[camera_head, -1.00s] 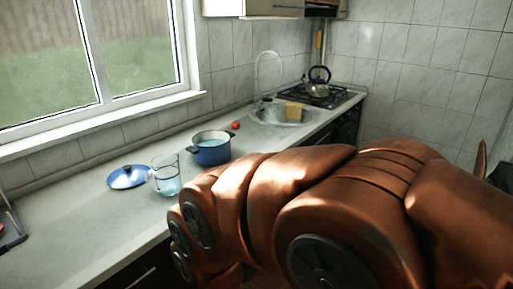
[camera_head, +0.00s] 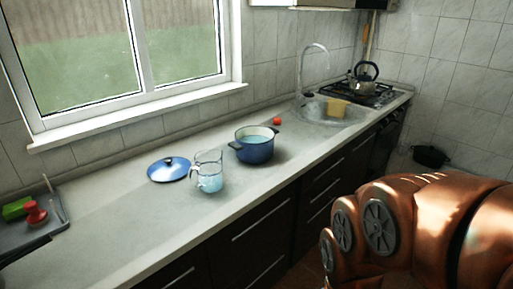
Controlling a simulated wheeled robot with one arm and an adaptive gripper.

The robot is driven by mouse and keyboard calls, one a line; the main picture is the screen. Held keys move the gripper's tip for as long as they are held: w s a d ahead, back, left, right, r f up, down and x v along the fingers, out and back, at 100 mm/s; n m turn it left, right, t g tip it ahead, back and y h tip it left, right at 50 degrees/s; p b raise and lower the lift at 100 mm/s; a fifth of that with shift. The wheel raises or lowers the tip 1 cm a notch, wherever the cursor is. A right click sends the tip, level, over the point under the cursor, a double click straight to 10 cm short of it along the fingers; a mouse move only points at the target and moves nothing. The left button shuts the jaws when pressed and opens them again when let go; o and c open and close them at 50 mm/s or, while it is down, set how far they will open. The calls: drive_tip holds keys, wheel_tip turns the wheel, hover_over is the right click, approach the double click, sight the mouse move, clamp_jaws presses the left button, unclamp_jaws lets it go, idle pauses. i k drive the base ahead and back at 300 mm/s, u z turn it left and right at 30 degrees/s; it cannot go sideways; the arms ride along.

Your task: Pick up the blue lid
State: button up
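The blue lid (camera_head: 169,169) lies flat on the countertop, with its dark knob on top. It is left of a glass pitcher (camera_head: 209,171) with clear bluish liquid in it. A blue pot (camera_head: 254,145) with dark handles stands uncovered to the right of the pitcher, with light blue liquid inside. My copper-coloured arm (camera_head: 420,225) fills the lower right, in front of the counter and well away from the lid. My gripper is not in view.
The countertop (camera_head: 110,225) is clear in front of the lid. A grey tray (camera_head: 50,228) with a green and a red item sits at far left. A small red object (camera_head: 277,121), sink (camera_head: 330,112) and kettle (camera_head: 364,78) on the stove lie right. A window is behind.

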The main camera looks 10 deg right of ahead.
sight(171, 168)
drive_tip(key=z, duration=0.45)
drive_tip(key=k, duration=0.55)
drive_tip(key=u, duration=0.15)
drive_tip(key=i, duration=1.25)
drive_tip(key=u, duration=1.75)
drive_tip(key=i, duration=0.65)
drive_tip(key=u, duration=0.65)
